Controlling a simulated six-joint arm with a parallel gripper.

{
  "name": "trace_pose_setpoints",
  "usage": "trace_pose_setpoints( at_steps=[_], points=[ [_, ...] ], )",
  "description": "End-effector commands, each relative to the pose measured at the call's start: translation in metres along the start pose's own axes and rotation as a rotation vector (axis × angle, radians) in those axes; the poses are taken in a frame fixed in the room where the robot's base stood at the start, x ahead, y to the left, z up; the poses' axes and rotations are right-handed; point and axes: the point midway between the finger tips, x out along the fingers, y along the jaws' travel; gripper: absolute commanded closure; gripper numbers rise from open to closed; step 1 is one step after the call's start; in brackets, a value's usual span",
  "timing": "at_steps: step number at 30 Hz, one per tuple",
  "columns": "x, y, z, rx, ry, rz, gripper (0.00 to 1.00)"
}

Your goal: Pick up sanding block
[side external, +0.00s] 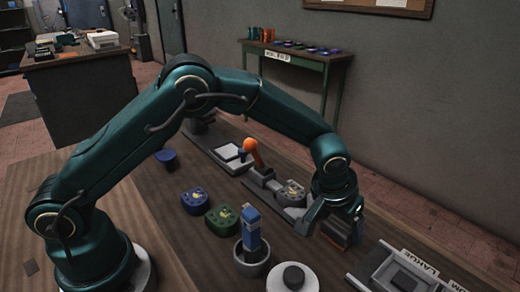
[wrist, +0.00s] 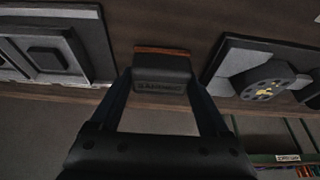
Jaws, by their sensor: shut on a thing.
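The sanding block (wrist: 162,72) is a dark grey block with an orange-brown layer along one edge and faint lettering on its face. My gripper (wrist: 162,84) is shut on it, with one finger on each side, in the wrist view. In the side external view the block (side external: 337,234) shows below my gripper (side external: 332,222), partly covered by the fingers. It is low over the table at the right; I cannot tell whether it touches the wood.
A grey tray with a label (side external: 372,270) lies to the right front. A white round dish (side external: 293,282) and a grey cup with a blue tool (side external: 250,262) stand left of it. An orange-handled press (side external: 252,152), with a grey base, is behind. Blue (side external: 195,200) and green (side external: 222,219) pieces lie left.

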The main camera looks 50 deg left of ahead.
Motion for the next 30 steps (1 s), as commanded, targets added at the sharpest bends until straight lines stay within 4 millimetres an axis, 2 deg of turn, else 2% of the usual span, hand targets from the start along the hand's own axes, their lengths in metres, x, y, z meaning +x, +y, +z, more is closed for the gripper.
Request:
trace_pose_setpoints(
  at_steps=[6,19,24,30],
  points=[
    [-0.032,-0.001,-0.014,-0.002,0.007,0.002,0.80],
    [-0.083,-0.090,-0.022,-0.007,0.004,-0.002,0.80],
    [-0.094,-0.109,-0.024,-0.003,0.002,-0.001,0.80],
    [-0.098,-0.116,-0.024,0.000,0.002,0.000,0.80]
  ],
)
